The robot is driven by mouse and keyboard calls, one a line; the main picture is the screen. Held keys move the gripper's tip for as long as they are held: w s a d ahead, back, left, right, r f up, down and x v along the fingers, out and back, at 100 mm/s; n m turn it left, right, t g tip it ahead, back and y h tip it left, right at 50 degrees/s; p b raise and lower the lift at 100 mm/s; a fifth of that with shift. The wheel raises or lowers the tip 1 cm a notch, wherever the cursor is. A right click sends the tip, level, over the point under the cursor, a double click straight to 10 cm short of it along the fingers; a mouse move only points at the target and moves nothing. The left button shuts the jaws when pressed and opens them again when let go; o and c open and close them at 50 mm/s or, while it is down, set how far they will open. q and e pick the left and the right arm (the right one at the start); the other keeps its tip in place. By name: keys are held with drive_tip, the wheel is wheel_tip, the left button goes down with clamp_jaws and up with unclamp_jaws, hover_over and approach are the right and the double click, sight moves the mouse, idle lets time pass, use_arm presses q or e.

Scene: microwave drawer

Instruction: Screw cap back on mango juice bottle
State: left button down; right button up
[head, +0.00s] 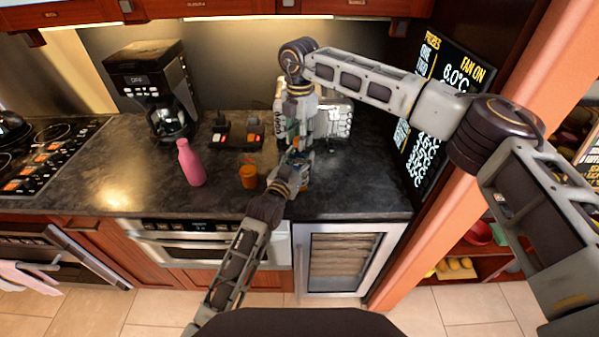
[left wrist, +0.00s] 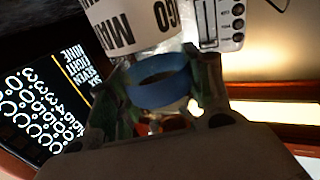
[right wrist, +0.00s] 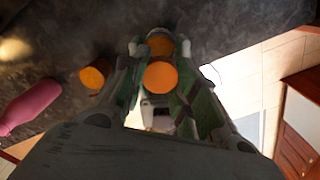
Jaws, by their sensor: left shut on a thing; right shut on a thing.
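My left gripper (head: 300,165) is shut on a blue ring-shaped piece (left wrist: 160,82), which sits between its fingertips in the left wrist view. A bottle with a white label reading MANGO (left wrist: 135,25) shows just beyond the ring. I cannot tell whether the two touch. My right gripper (head: 294,138) points down just above the left one and is shut on an orange round thing (right wrist: 160,76), seen end-on between its fingers. Another orange patch (right wrist: 160,43) shows beyond it. In the head view the arms hide most of the bottle.
A pink bottle (head: 189,163) and a small orange jar (head: 248,177) stand on the dark counter (head: 120,195) left of my grippers. A coffee maker (head: 155,90), a black stand (head: 237,135) and a white appliance (head: 335,117) are behind. A display panel (head: 425,140) is at right.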

drive_tip(key=m, duration=0.5)
drive_tip(key=o, duration=1.1)
drive_tip(key=shift+r, duration=0.1)
drive_tip(key=shift+r, duration=2.15)
